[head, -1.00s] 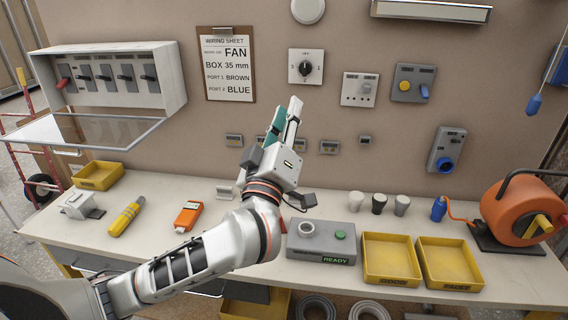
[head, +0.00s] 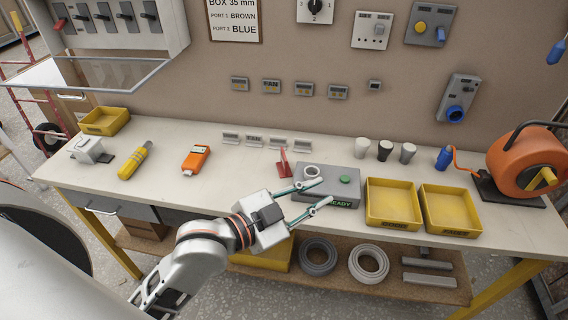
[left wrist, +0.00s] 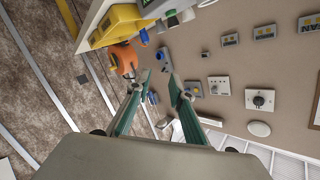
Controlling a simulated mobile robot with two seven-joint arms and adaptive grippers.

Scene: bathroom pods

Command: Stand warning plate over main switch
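A small red upright piece (head: 284,163), which looks like the warning plate, stands on the bench just left of the grey READY box; its face cannot be read. A switch with a red lever (head: 59,24), likely the main switch, is at the left end of the row in the white wall cabinet. My left gripper (head: 325,191) is open and empty by the bench's front edge, in front of the READY box and right of the red piece. Its two spread fingers (left wrist: 154,84) show in the left wrist view with nothing between them. My right gripper is not in view.
The cabinet's clear cover (head: 85,74) juts out over the bench's left end. An orange tester (head: 196,158) and yellow tool (head: 135,160) lie left, with bare bench between.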

